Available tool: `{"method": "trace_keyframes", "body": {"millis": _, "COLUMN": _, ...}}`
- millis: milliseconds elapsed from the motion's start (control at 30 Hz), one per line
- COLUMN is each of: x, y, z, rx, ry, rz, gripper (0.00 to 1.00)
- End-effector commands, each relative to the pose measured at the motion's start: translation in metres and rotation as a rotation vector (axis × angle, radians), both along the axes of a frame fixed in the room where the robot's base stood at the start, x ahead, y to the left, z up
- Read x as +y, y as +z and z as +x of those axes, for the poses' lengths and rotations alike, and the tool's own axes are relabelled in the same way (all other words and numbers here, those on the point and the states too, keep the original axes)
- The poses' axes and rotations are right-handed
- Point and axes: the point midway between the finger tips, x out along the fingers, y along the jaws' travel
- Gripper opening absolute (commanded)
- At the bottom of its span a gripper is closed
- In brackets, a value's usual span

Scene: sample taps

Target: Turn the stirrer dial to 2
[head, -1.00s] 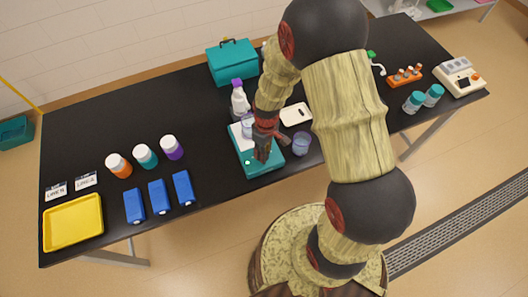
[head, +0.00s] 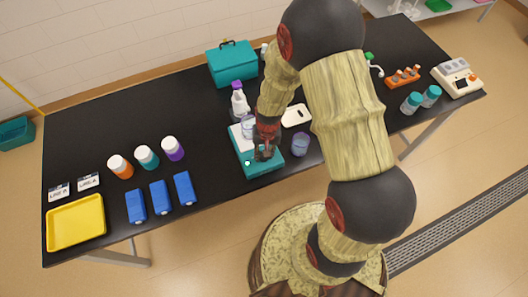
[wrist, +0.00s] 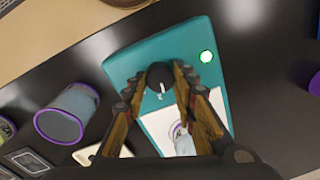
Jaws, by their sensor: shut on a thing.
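The stirrer (head: 262,168) is a teal box with a white top plate, near the front edge of the black table. Its dial (wrist: 160,76) is a black round knob with a white pointer mark, on the teal front part in the wrist view. A lit green-white spot (wrist: 207,57) is beside it. My gripper (wrist: 158,82) has its two fingers closed on the dial, one on each side. In the head view my gripper (head: 264,152) is over the stirrer and hides the dial. A clear beaker (head: 248,126) stands on the plate. I cannot read any numbers around the dial.
A purple-rimmed cup (head: 301,144) stands just right of the stirrer, with a white tray-like item (head: 296,115) behind it. A spray bottle (head: 239,100) and a teal case (head: 232,64) are behind. Blue boxes (head: 160,196) and bottles (head: 146,157) are to the left.

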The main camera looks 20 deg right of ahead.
Motion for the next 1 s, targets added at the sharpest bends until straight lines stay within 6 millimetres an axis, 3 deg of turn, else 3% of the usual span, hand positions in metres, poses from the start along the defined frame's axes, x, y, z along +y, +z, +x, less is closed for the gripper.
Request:
{"method": "trace_keyframes", "body": {"millis": 400, "x": 0.0000, "y": 0.0010, "z": 0.0003, "rx": -0.001, "ry": -0.200, "rz": -0.001, "gripper": 0.02}}
{"method": "trace_keyframes", "body": {"millis": 967, "x": 0.0001, "y": 0.0005, "z": 0.0006, "rx": -0.002, "ry": -0.232, "rz": 0.000, "gripper": 0.02}}
{"method": "trace_keyframes", "body": {"millis": 1000, "x": 0.0001, "y": 0.0005, "z": 0.0006, "rx": -0.002, "ry": -0.232, "rz": 0.000, "gripper": 0.28}}
